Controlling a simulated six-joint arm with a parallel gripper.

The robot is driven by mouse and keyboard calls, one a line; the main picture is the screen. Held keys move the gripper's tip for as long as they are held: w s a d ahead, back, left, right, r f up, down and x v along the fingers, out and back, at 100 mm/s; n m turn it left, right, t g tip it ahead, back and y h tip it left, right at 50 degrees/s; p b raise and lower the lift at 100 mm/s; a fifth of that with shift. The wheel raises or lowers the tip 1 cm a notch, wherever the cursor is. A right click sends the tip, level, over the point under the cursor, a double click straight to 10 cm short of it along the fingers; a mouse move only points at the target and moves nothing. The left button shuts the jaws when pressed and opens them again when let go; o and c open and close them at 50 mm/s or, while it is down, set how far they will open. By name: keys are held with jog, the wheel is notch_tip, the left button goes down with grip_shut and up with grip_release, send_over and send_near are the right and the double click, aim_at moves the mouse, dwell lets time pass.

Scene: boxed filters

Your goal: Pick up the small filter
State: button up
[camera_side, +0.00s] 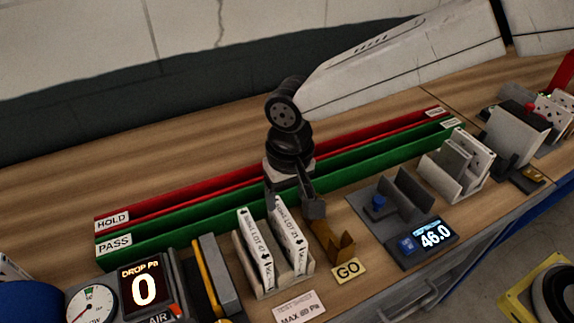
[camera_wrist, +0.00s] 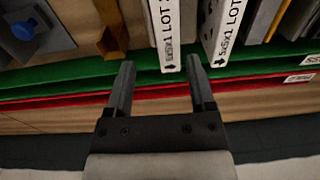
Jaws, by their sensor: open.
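Two white-framed filters stand upright in a pale slotted rack (camera_side: 276,290). The left one (camera_side: 256,250) is marked LOT 47 and the right one (camera_side: 291,238) LOT 21. I cannot tell by size which is the small filter. My gripper (camera_side: 292,203) is open and empty, at the back end of the right filter. In the wrist view my gripper (camera_wrist: 160,72) has its fingers apart, with the right filter (camera_wrist: 166,35) in line with the gap between them. The left filter (camera_wrist: 226,30) lies just outside the right-hand finger there. I cannot tell how deep the fingers reach.
Green PASS (camera_side: 200,224) and red HOLD (camera_side: 180,194) channels run behind the rack. A brown bracket (camera_side: 335,243) stands close on the right. A scale (camera_side: 430,240) reads 46.0, and another rack (camera_side: 455,170) holds white panels. A gauge unit (camera_side: 140,290) is at left.

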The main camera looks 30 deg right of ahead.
aim_at(256, 236)
jog(key=a, duration=0.2)
jog(key=s+a, duration=0.1)
jog(key=a, duration=0.1)
jog(key=s+a, duration=0.1)
jog(key=a, duration=0.2)
jog(key=shift+s, duration=0.15)
jog(key=shift+f, duration=1.25)
jog(key=shift+f, duration=2.6)
grip_shut()
